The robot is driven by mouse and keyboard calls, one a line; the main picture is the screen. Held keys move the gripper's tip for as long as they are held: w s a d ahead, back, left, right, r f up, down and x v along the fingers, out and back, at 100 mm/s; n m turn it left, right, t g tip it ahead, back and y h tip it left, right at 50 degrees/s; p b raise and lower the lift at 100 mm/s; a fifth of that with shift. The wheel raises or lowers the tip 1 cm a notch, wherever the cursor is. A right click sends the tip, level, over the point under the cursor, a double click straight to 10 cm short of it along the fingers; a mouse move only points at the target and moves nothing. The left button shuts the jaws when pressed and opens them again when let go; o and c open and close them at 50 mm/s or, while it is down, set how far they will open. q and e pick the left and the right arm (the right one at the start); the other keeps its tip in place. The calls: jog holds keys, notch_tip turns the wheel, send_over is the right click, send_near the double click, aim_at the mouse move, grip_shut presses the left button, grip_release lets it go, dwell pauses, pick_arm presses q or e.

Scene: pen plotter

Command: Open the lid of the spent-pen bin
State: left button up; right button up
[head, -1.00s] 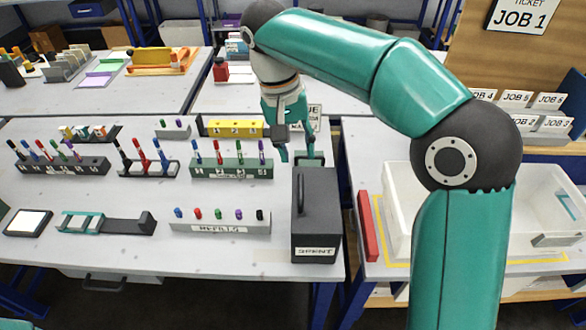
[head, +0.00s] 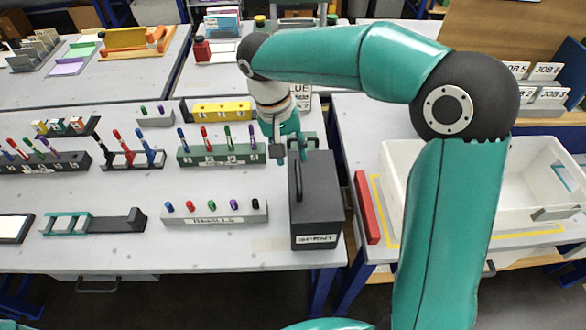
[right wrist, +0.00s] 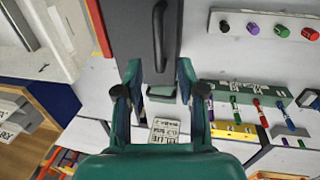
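The spent-pen bin (head: 318,215) is a dark grey box with a SPENT label on its front, at the right front of the middle table. Its lid is shut, with a black bar handle (head: 298,176) standing along the top. My right gripper (head: 291,157) is at the bin's far end, close to the handle's far end; whether it touches the bin is unclear. In the right wrist view, its fingers (right wrist: 158,75) are apart with nothing gripped. The lid and handle (right wrist: 158,36) lie just ahead of them. My left gripper is not in view.
A white refill block (head: 214,215) and a green pen rack (head: 222,156) stand left of the bin. A small green object (head: 308,141) is just behind it. A red bar (head: 366,207) and a white tray (head: 400,170) are on the right table.

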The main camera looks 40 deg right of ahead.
aim_at(297, 173)
jog(key=f, duration=0.4)
jog(key=d+f, duration=0.1)
jog(key=f, duration=0.1)
jog(key=shift+s, duration=0.3)
grip_shut()
jog(key=shift+a, duration=0.15)
jog(key=shift+r, duration=0.15)
